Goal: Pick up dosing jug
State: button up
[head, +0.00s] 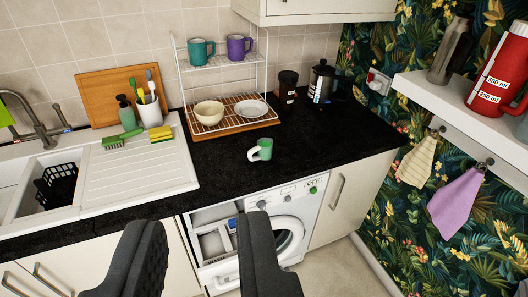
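A small white and green cup-like jug (260,150) with a handle lies on the black worktop, near its front edge above the washing machine. No label tells which of these is the dosing jug. My gripper (202,222) is open and empty. Its two dark fingers are wide apart at the bottom of the picture, in front of the washing machine and well short of both jugs.
The washing machine (318,207) has its detergent drawer (212,242) pulled out. Behind the small jug stand a wire rack (218,65) with mugs and bowls, and a coffee pot (322,82). Worktop around the small jug is clear. The sink (25,178) is left. Cloths hang below the shelf.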

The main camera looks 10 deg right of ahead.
aim_at(259, 153)
jog(key=k, duration=0.55)
jog(key=u, duration=0.6)
jog(key=i, duration=1.8)
jog(key=z, duration=0.7)
jog(key=i, duration=0.75)
jog(key=z, duration=0.6)
